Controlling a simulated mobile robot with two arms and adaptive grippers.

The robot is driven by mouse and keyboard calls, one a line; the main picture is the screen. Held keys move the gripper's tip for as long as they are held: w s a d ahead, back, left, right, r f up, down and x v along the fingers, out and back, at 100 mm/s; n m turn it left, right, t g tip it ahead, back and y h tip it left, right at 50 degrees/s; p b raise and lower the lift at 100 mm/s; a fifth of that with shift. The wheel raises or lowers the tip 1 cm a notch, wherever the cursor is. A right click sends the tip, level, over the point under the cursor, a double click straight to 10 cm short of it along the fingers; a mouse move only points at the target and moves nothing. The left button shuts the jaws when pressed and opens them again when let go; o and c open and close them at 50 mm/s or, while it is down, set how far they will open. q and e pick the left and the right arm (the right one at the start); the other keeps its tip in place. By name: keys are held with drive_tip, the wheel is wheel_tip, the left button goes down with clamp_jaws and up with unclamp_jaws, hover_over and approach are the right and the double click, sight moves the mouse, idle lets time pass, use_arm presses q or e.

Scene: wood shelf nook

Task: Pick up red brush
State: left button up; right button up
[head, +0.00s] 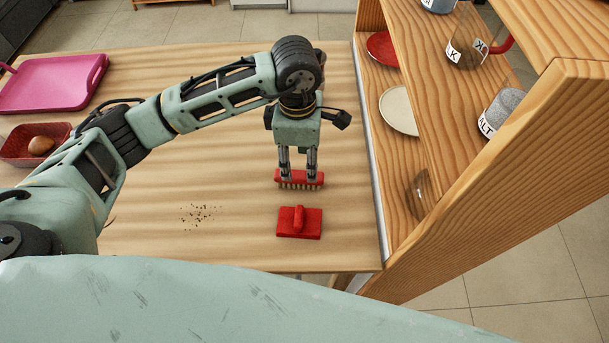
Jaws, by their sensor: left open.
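The red brush (299,181) is in the head view right of the table's middle, long side across the picture, pale bristles facing down. My left gripper (298,173) points down right over it. Its two fingers are apart and their tips are at the brush's back; I cannot tell whether they touch it. The gripper is open. Whether the bristles rest on the table is hard to tell. My right gripper is not in view.
A red dustpan (311,226) lies just in front of the brush. Dark crumbs (199,215) lie to the left. A wooden shelf (470,170) with dishes and jars borders the table on the right. A pink tray (50,82) and a red basket (20,150) are far left.

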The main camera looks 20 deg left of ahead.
sight(299, 174)
use_arm(q)
drive_tip(key=shift+w+a+f, duration=0.25)
drive_tip(key=shift+w+f, duration=0.05)
drive_tip(key=shift+f, duration=0.45)
drive_tip(key=shift+s+f+p, duration=0.2)
drive_tip(key=shift+f+p, duration=0.1)
drive_tip(key=shift+f, duration=0.9)
wheel_tip(299, 174, down, 4)
drive_tip(key=shift+r+p, duration=0.15)
drive_tip(key=shift+p, duration=0.35)
drive_tip(key=shift+f, duration=0.45)
clamp_jaws()
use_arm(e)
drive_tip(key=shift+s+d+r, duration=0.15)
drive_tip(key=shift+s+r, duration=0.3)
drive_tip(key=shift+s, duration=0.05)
use_arm(q)
drive_tip(key=shift+r, duration=0.1)
